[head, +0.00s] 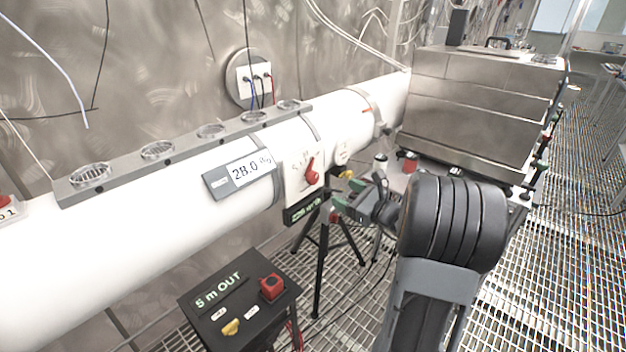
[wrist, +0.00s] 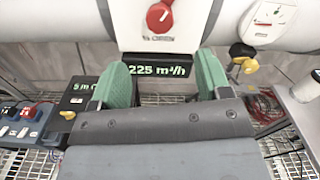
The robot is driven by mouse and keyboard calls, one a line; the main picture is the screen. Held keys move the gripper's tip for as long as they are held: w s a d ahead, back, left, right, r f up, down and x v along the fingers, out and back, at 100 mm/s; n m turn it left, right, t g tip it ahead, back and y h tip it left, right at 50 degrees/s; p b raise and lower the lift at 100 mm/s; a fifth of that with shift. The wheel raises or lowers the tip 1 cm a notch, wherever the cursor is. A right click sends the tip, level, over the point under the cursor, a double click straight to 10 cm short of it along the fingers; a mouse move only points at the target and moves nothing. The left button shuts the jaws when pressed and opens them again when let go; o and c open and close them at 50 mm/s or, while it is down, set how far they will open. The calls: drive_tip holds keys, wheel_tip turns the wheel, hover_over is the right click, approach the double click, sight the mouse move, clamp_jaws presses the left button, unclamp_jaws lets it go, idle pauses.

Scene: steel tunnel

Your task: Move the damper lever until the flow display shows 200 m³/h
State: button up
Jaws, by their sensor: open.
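The damper lever, a red knob with a pointer (head: 311,172), sits on a white scale plate (head: 294,188) on the white pipe. It also shows at the top of the wrist view (wrist: 160,17), partly cut off. The flow display (wrist: 158,71) below the plate reads 225 m³/h in green; in the head view it is too oblique to read. My gripper (wrist: 161,78) has green fingertips, spread apart and empty, below the red lever and in front of the display. In the head view my gripper (head: 338,208) is just right of and below the lever, apart from it.
A grey display (head: 240,174) on the pipe reads 28.0. A black box (head: 240,302) marked "5 m OUT" with red and yellow controls stands below. A large steel box (head: 470,110) stands at the right.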

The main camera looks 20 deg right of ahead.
sight(315, 179)
drive_tip(key=p+x, duration=0.1)
drive_tip(key=x, duration=1.1)
drive_tip(key=shift+w+a, duration=0.2)
drive_tip(key=shift+w, duration=0.1)
drive_tip(key=shift+c, duration=0.5)
drive_tip(key=c, duration=0.8)
drive_tip(key=shift+f+n+b, duration=0.3)
drive_tip(key=shift+f+b, duration=0.1)
drive_tip(key=shift+b, duration=0.6)
drive_tip(key=shift+n+b, duration=0.3)
drive_tip(key=shift+b, duration=0.45)
drive_tip(key=shift+r+n+b, duration=0.1)
drive_tip(key=shift+n+b, duration=0.4)
drive_tip(key=shift+b, duration=0.3)
drive_tip(key=shift+c, duration=0.2)
drive_tip(key=shift+r, duration=0.2)
